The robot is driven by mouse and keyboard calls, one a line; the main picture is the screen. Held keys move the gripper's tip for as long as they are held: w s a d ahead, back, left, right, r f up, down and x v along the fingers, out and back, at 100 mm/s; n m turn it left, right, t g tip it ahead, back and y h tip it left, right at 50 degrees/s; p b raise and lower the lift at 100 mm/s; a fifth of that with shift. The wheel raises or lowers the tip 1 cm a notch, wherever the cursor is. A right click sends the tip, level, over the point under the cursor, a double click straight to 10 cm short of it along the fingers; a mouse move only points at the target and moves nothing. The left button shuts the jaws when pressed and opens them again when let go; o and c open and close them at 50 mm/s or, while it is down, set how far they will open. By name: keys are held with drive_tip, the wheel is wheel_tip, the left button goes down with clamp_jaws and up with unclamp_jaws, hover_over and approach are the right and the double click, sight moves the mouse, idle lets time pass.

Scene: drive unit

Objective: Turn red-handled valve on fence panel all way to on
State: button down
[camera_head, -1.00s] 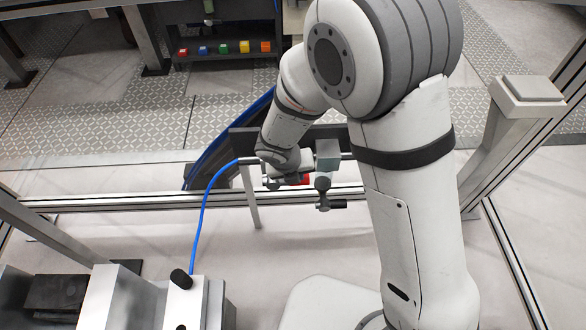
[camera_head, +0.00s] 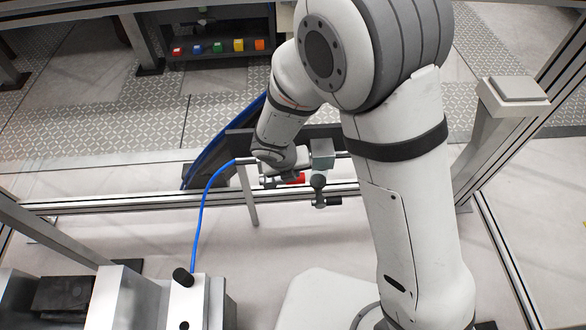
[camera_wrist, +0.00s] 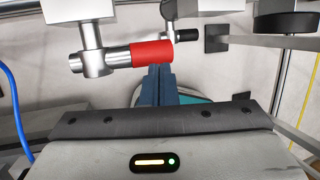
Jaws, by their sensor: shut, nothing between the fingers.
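The red valve handle (camera_wrist: 150,52) lies roughly crosswise in the wrist view, its metal hub (camera_wrist: 95,62) at its left end. In the head view the red handle (camera_head: 294,178) shows as a small patch at the pipe on the fence panel, partly covered by my wrist. My gripper (camera_wrist: 160,74) is shut and empty. Its dark blue fingers sit together just below the red handle in the wrist view, overlapping its lower edge there. I cannot tell whether they touch it.
A black-handled valve (camera_head: 325,200) is close to the right of the red handle; its black grip shows in the wrist view (camera_wrist: 186,35). A blue hose (camera_head: 203,205) runs down from the pipe's left end. Fence rails (camera_head: 120,202) cross behind.

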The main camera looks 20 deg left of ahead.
drive_tip(key=d+p+v, duration=0.1)
drive_tip(key=p+v, duration=0.3)
drive_tip(key=v, duration=0.7)
drive_tip(key=shift+w+d+r, duration=0.35)
drive_tip(key=shift+w+d, duration=0.05)
drive_tip(key=shift+d, duration=0.25)
drive_tip(key=w+d+r+m+g+p, duration=0.15)
drive_tip(key=d+r+m+p, duration=0.35)
drive_tip(key=d+r+m, duration=1.25)
drive_tip(key=s+d+r+m+p, duration=0.2)
drive_tip(key=s+d+r+m, duration=0.2)
drive_tip(key=m, duration=0.7)
drive_tip(key=s+d+r+m+y+p, duration=0.1)
drive_tip(key=d+r+m, duration=0.4)
drive_tip(key=m, duration=0.7)
drive_tip(key=shift+s+d+y+p, duration=0.3)
drive_tip(key=shift+s+d+p, duration=0.5)
drive_tip(key=shift+s+d, duration=0.5)
